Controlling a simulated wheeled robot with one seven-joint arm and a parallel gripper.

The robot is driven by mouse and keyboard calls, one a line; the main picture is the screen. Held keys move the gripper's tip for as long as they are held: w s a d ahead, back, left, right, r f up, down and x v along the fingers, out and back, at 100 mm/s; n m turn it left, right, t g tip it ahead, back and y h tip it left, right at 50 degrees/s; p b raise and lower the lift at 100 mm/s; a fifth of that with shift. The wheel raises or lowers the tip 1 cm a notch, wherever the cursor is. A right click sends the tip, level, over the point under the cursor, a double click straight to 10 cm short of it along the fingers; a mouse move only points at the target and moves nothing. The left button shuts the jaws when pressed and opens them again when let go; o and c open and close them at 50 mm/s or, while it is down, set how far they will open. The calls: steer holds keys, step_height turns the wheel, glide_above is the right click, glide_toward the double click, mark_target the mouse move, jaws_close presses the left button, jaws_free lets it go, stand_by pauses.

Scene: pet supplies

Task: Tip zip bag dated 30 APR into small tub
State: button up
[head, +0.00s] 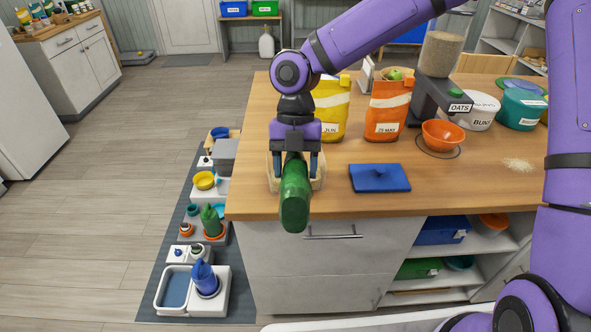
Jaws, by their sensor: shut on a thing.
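My gripper (296,162) points down over the left front part of the wooden counter and is shut on a green item (295,198). This item looks like a bag, tilted toward the camera; no date shows on it. A cream, open-looking container (319,183) is partly hidden beneath and behind the gripper and green item. I cannot tell whether they touch. A yellow zip bag (332,112), its label partly read as JUN, and an orange zip bag (388,112), which seems to read 25 MAY, stand upright behind. I cannot tell which container is the small tub.
A blue lid (380,179) lies right of the gripper. An orange bowl (442,133) sits beside the OATS dispenser (436,75). White (481,110) and teal (521,108) tubs stand at the right, near spilled grain (518,164). Bowls and feeders cover a floor mat (150,300) at left.

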steer(key=shift+w+r+g, duration=1.45)
steer(key=shift+r+g, duration=0.15)
steer(key=shift+r, duration=0.1)
steer(key=shift+w+d+r+g, duration=0.15)
steer(key=shift+w+r+g, duration=0.55)
steer(key=shift+w, duration=0.15)
steer(key=shift+w, duration=0.15)
steer(key=shift+w+r+g+y, duration=0.15)
steer(key=shift+w+r+g, duration=0.2)
steer(key=shift+w+g, duration=0.15)
steer(key=shift+w+r+g+y, duration=0.15)
steer(key=shift+w+r+g, duration=0.25)
steer(key=shift+w, duration=0.2)
steer(key=shift+w+d+r+g, duration=0.1)
steer(key=shift+w+r+g, duration=0.1)
steer(key=shift+w+g, duration=0.3)
steer(key=shift+w+d+r+g, duration=0.15)
steer(key=shift+w+g, duration=0.15)
steer(key=shift+w, duration=0.3)
steer(key=shift+a, duration=0.1)
steer(key=shift+w+r+g, duration=0.25)
steer(key=shift+w+g, duration=0.55)
steer(key=shift+w, duration=0.3)
